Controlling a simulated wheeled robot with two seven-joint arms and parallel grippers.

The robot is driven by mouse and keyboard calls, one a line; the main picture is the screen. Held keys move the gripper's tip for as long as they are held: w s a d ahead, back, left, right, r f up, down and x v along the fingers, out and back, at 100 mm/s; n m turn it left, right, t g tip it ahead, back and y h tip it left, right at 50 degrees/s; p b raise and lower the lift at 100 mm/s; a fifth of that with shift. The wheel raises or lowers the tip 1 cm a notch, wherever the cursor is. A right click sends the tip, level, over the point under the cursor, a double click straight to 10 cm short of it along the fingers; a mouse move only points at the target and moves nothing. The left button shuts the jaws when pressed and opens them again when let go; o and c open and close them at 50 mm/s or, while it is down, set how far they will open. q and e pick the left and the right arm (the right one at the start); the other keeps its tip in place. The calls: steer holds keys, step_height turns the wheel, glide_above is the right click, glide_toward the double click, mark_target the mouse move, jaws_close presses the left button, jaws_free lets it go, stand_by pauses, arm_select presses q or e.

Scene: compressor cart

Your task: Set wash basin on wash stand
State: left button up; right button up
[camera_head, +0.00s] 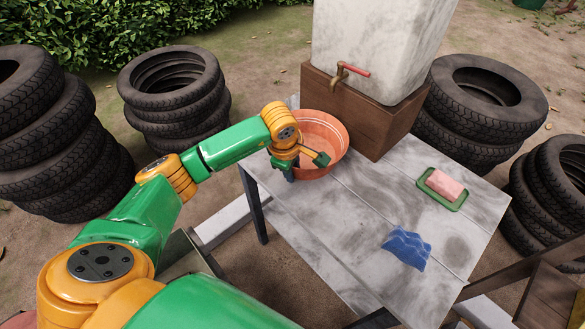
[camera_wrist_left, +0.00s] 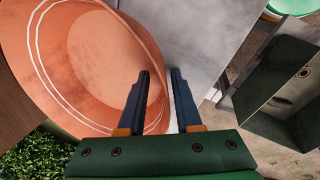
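The orange wash basin (camera_head: 328,128) with pale rings is at the far left of the grey wash stand (camera_head: 350,215), against the wooden block below the tap. It appears to rest upright on the top. My left gripper (camera_head: 304,166) is at the basin's near rim. In the left wrist view its two dark fingers (camera_wrist_left: 160,85) are apart, one over the inside of the basin (camera_wrist_left: 95,50) and one outside its wall. A gap shows between them, with the rim in it. The arm hides part of the basin in the head view. My right gripper is not in view.
A white tank with a red-handled tap (camera_head: 352,70) stands on a wooden block (camera_head: 365,110) behind the basin. Pink soap (camera_head: 444,184) in a green dish and a blue cloth (camera_head: 407,248) lie on the stand's right side. Tyre stacks (camera_head: 172,90) surround it. The stand's middle is clear.

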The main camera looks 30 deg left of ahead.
arm_select(q)
steer(key=shift+r, duration=0.6)
steer(key=v, duration=1.1)
steer(key=shift+s, duration=0.15)
